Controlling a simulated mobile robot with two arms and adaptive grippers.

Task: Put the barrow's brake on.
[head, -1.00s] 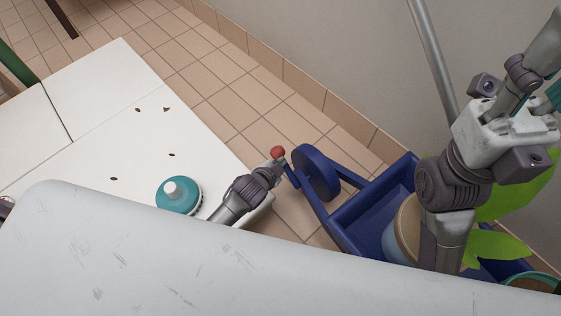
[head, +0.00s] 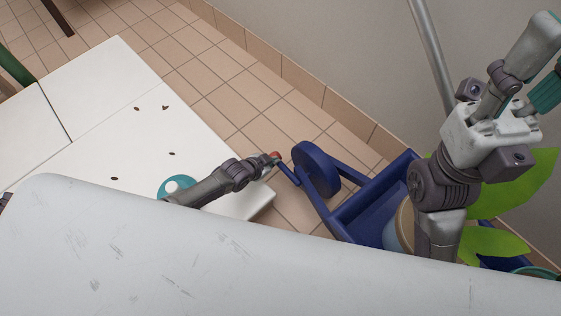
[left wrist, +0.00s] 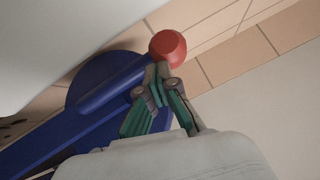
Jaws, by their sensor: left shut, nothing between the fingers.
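The blue barrow (head: 372,212) stands on the tiled floor in the head view, its wheel (head: 318,168) towards the white table. A blue lever (head: 288,175) beside the wheel ends in a red knob (head: 275,155). My left gripper (head: 268,160) is at the knob. In the left wrist view its shut, empty teal-padded fingers (left wrist: 161,72) are just below the red knob (left wrist: 167,46), beside the blue lever (left wrist: 112,85). I cannot tell whether they touch. My right gripper (head: 515,85) is above the barrow at the right; its fingertips are hidden or cut off.
The white table (head: 95,125) fills the left; a teal round object (head: 174,184) on it is partly hidden by my left arm. Pots and leafy plants (head: 515,195) sit in the barrow. A wall (head: 330,40) runs behind; tiled floor lies between.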

